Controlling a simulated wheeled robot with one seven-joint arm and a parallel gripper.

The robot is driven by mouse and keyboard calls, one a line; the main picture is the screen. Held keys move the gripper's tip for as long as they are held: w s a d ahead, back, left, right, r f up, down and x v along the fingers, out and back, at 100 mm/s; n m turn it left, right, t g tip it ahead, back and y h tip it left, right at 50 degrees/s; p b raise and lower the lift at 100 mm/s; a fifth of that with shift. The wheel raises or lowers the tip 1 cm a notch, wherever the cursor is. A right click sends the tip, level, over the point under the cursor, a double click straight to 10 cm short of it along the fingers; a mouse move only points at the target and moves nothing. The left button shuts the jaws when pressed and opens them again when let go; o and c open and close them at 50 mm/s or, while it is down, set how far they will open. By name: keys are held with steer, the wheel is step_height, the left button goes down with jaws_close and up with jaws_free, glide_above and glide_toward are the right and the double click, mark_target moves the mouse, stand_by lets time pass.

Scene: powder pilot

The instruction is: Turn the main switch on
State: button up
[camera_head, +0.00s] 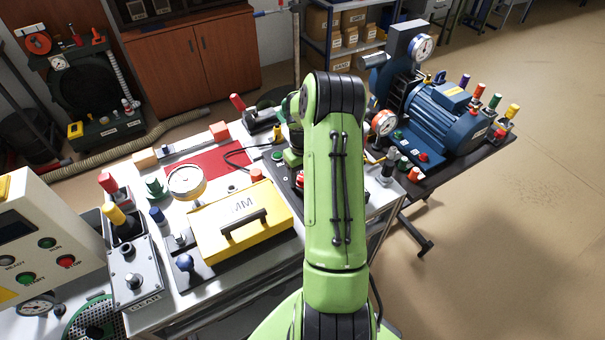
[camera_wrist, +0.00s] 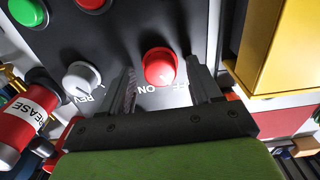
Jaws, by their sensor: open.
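The main switch appears to be the red knob (camera_wrist: 160,66) on a dark panel (camera_wrist: 125,35) in the wrist view. Lettering reading ON and a partly covered OFF lies below it. My gripper (camera_wrist: 162,72) is open, with one finger on each side of the red knob. I cannot tell whether the fingers touch it. The pointer direction of the knob is not clear. In the head view my green arm hides the gripper and most of the panel; a green button (camera_head: 277,155) shows left of the arm.
On the same panel are a white knob (camera_wrist: 82,78) marked REV, a green button (camera_wrist: 28,12) and a red button (camera_wrist: 90,3). A red grease container (camera_wrist: 25,120) stands at left. A yellow case (camera_head: 240,218) lies beside the panel. A blue motor (camera_head: 440,120) stands at right.

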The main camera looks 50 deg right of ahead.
steer(key=shift+c, duration=0.4)
steer(key=c, duration=0.9)
steer(key=shift+c, duration=0.2)
steer(key=shift+m, duration=0.3)
steer(key=m+b, duration=0.1)
steer(key=m, duration=0.1)
steer(key=shift+m, duration=0.3)
steer(key=m+b, duration=0.1)
steer(key=m, duration=0.2)
steer(key=shift+m, duration=0.4)
steer(key=m+b, duration=0.1)
steer(key=m, duration=0.2)
steer(key=shift+d, duration=0.1)
steer(key=shift+m+b, duration=0.5)
steer(key=shift+m, duration=1.5)
